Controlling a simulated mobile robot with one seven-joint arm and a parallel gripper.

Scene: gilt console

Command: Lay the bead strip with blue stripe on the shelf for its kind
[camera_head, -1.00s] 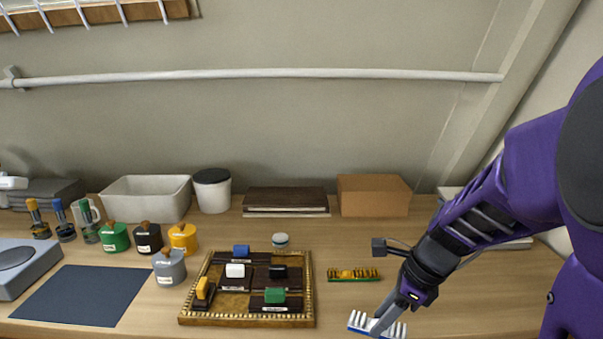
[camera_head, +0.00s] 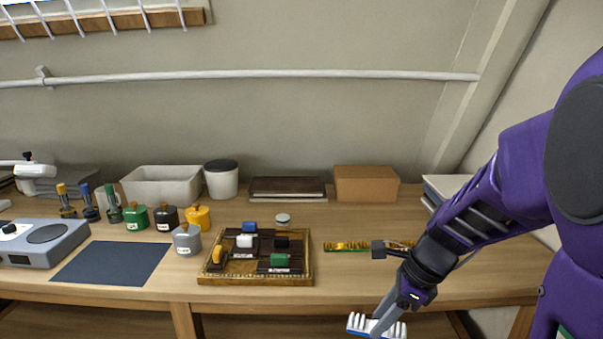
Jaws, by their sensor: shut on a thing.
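My gripper (camera_head: 381,318) is shut on a white, toothed bead strip with a blue stripe (camera_head: 359,323). The strip shows at the bottom of the picture, below the line of the table's front edge. My fingers hide its middle. A gilt-rimmed tray (camera_head: 250,281) lies on the table left of my gripper. It has dark raised pieces inside, with blue, white, black, green and yellow blocks on them. A green and gold bead strip (camera_head: 345,247) lies on the table behind my gripper, its right part hidden by my arm. I cannot tell which shelf is for the blue-striped kind.
Several lidded pots, including a grey one (camera_head: 187,240), stand left of the tray. A dark mat (camera_head: 110,263) and a grey device (camera_head: 45,244) lie further left. A cardboard box (camera_head: 366,184) and a white bin (camera_head: 160,186) stand at the back. Open space shows under the table.

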